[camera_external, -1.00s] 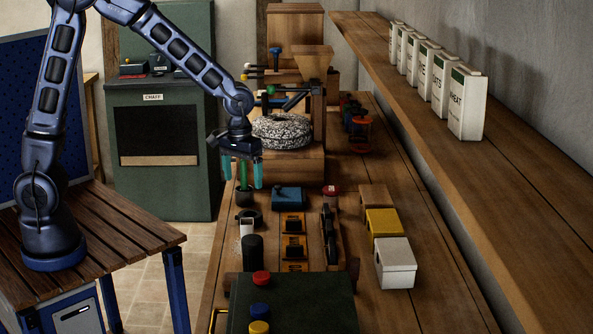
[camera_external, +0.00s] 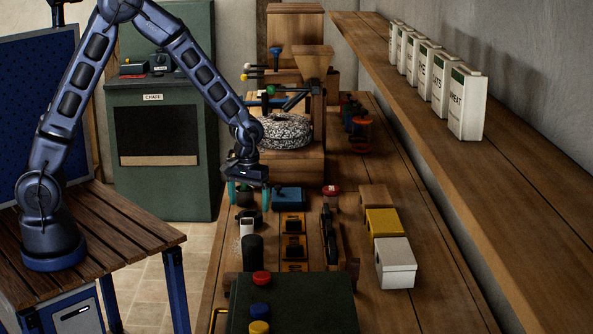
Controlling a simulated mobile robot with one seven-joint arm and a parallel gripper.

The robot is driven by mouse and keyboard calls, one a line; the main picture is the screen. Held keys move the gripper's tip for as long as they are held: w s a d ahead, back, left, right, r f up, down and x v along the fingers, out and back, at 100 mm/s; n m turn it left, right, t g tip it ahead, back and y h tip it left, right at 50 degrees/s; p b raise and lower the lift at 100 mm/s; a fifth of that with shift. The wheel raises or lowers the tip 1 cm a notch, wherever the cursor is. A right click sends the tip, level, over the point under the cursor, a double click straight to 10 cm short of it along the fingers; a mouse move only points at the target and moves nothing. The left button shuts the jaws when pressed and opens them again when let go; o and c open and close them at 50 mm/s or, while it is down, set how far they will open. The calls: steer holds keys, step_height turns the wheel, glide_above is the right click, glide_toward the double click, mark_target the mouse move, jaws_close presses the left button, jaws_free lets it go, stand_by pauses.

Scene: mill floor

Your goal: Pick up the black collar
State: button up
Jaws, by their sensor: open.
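A low, dark, round piece that looks like the black collar (camera_external: 249,216) lies on the left side of the workbench (camera_external: 385,315). My gripper (camera_external: 249,203) is above it, pointing down, with its two teal fingers spread apart and nothing seen between them. The fingertips look close to the dark piece, but I cannot tell from this angle how high above it they are, or whether they touch it. The gripper partly hides a small dark pot just behind.
A black cylinder (camera_external: 252,247) and a white-topped piece (camera_external: 247,227) stand just in front. A blue box (camera_external: 288,198) is close on the right, with orange-and-black blocks (camera_external: 293,223) nearby. A speckled millstone (camera_external: 284,132) stands behind. The bench's left edge is near.

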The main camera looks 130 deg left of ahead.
mark_target(248, 215)
steer(key=f, duration=0.5)
steer(key=shift+s+a, duration=0.15)
steer(key=shift+a, duration=0.1)
steer(key=shift+r, duration=0.1)
steer(key=shift+c, duration=0.4)
steer(key=c, duration=1.1)
